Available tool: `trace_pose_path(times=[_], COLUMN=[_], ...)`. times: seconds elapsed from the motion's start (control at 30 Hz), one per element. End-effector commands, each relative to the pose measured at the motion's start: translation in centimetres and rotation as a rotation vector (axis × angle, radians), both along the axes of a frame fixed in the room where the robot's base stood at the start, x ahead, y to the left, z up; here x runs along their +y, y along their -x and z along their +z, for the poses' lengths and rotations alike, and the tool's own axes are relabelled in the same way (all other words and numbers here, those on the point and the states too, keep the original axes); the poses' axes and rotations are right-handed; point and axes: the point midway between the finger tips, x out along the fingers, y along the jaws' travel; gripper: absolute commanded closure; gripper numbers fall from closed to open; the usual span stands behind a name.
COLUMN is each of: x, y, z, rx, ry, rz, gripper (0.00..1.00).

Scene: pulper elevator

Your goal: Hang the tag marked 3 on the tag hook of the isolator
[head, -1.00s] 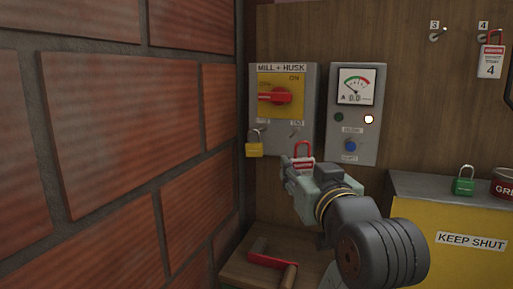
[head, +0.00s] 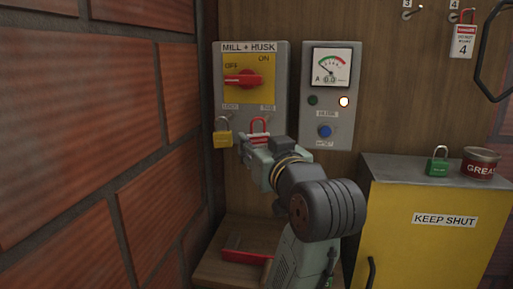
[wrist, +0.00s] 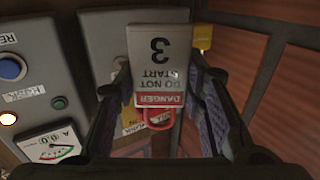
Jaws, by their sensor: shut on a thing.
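My gripper (head: 256,143) is shut on the tag marked 3, which shows upside down between both fingers in the wrist view (wrist: 158,55). The tag's red loop (head: 259,124) points up in the head view, in front of the lower right of the grey isolator box (head: 281,75), by its TAG label. The tag hook is hidden behind the loop; I cannot tell whether the loop is around it or only in front of it. The isolator's red handle (head: 243,79) is level, pointing to OFF. A yellow padlock (head: 223,139) hangs at the box's lower left.
A meter panel (head: 340,118) with a lit lamp and blue button stands right of the isolator. The brick wall (head: 90,150) is close on the left. Tag 4 (head: 463,40) hangs at upper right beside empty hook 3 (head: 409,15). A green padlock (head: 437,165) sits on the yellow cabinet.

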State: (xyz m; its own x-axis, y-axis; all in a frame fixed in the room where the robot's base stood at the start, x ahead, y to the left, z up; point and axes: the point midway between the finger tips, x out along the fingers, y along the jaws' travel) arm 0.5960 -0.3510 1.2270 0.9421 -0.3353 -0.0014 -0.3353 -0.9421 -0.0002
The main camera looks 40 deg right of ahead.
Motion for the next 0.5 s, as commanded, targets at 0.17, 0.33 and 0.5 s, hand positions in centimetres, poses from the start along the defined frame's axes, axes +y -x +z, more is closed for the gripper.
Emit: trace_pose_path(times=[0.17,0.33,0.5], x=[-0.8,-1.6,-2.4], y=[-0.7,-1.4,-2.1], z=[-0.1,-0.2,-0.4], rx=[0.001,0.002,0.002], ry=[-0.001,-0.002,-0.002], rz=[0.001,0.001,0.001], gripper=[0.85,0.85,0.85])
